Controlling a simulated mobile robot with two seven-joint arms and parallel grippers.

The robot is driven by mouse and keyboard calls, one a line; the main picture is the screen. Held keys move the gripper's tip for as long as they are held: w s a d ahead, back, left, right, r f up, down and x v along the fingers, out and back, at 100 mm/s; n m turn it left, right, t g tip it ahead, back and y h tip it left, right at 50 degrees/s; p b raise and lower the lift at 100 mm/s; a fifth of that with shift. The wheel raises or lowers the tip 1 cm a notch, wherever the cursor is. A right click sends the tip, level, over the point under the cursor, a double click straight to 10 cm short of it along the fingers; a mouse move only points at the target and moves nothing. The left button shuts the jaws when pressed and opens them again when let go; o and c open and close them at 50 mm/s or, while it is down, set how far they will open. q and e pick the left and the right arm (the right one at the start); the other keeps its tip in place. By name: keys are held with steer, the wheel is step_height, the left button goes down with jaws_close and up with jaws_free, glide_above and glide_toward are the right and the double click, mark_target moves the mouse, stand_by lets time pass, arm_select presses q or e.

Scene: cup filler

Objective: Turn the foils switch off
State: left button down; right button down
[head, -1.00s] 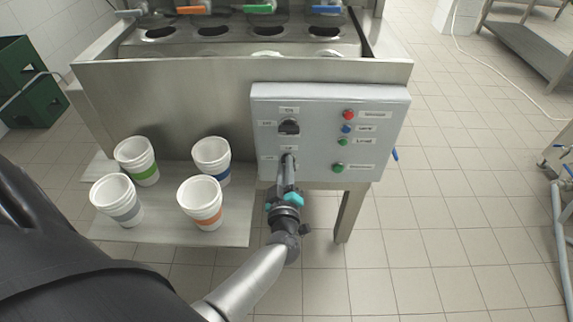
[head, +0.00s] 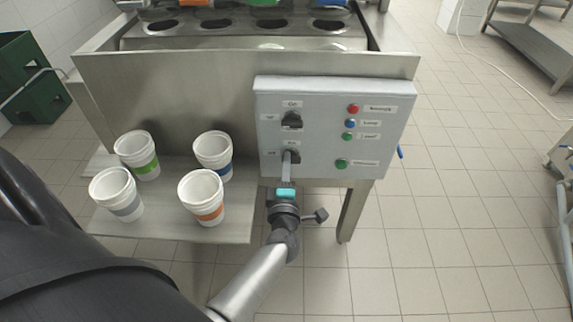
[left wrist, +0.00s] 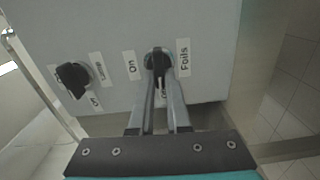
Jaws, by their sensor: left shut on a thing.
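The foils switch (head: 295,157) is the lower black knob on the grey control box (head: 330,100). In the left wrist view, the black foils switch (left wrist: 157,58) has an "On" label to its left, "Foils" to its right, and another label partly hidden between the fingers. My left gripper (head: 287,160) reaches up to the switch from below, in front of the box. Its fingers (left wrist: 159,82) are shut on the knob and cover part of it. My right gripper is not in view.
Another black knob (head: 291,120) sits above the foils switch. A red button (head: 353,109), a blue one and two green ones are on the box's right side. Several white cups, such as the orange-banded one (head: 201,196), stand on a metal shelf (head: 160,229) at left.

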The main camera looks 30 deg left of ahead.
arm_select(q)
steer(key=shift+f+n, duration=0.1)
steer(key=shift+n, duration=0.4)
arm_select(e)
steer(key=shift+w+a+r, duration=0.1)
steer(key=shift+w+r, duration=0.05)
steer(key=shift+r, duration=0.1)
arm_select(q)
steer(key=c, duration=0.9)
jaws_free()
steer(key=shift+s, duration=0.1)
steer(key=p+v, duration=0.2)
steer(key=v, duration=1.3)
steer(key=shift+s+p, duration=0.1)
steer(key=shift+p, duration=0.2)
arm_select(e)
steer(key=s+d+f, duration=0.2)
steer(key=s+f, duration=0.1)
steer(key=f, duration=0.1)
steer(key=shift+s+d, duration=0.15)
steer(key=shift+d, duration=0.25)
